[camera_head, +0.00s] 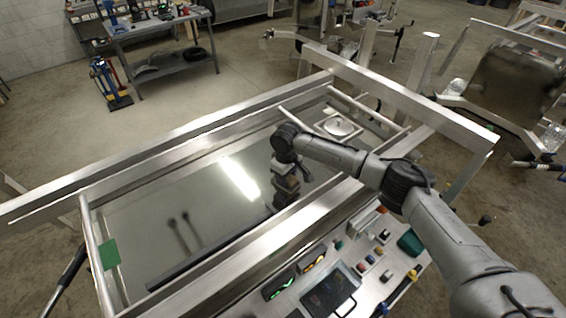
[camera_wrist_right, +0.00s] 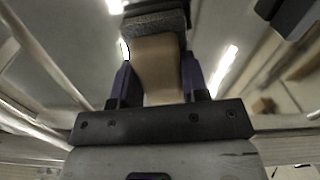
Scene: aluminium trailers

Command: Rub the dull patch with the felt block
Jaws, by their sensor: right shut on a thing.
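My right gripper (camera_head: 286,186) reaches in from the right over the shiny metal sheet (camera_head: 150,215) inside the aluminium frame. In the right wrist view, the gripper (camera_wrist_right: 155,80) is shut on the felt block (camera_wrist_right: 157,62), a tan block with a dark grey felt face at its far end. The felt end points towards the sheet; I cannot tell whether it touches. Bright glare and dark reflections lie on the sheet, and I cannot make out the dull patch for sure. My left gripper is not in view.
A green piece (camera_head: 109,253) is on the left end. Frame rails (camera_head: 400,95) border the sheet. A workbench (camera_head: 160,25) stands behind.

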